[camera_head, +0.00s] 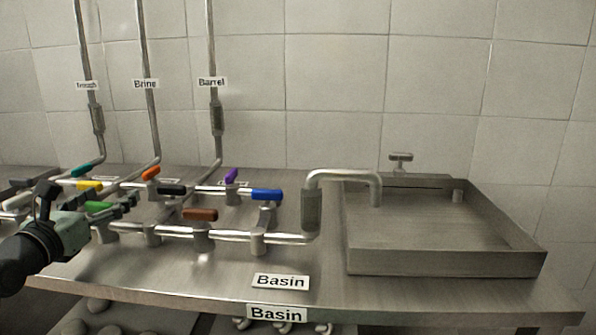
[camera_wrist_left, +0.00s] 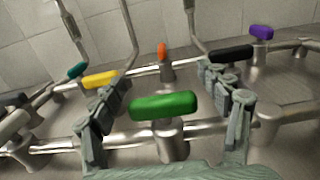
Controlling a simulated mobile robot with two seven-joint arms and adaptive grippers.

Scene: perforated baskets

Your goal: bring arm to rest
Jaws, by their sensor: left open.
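My left gripper (camera_head: 118,203) is over the pipework at the left of the steel counter. In the left wrist view its two fingers (camera_wrist_left: 168,110) stand wide apart and open. The green valve handle (camera_wrist_left: 164,105) sits between the fingers in that picture, with no finger visibly closed on it; it also shows in the head view (camera_head: 98,207), partly hidden by the gripper. The yellow handle (camera_wrist_left: 101,79) is behind the left finger and the black handle (camera_wrist_left: 232,54) is near the right fingertip. My right gripper is in neither view.
More valve handles stand on the pipes: teal (camera_head: 82,171), orange (camera_head: 151,173), purple (camera_head: 231,175), blue (camera_head: 266,194) and brown (camera_head: 200,214). A steel basin (camera_head: 445,262) is at the right under a curved spout (camera_head: 345,173). Upright pipes rise along the tiled wall.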

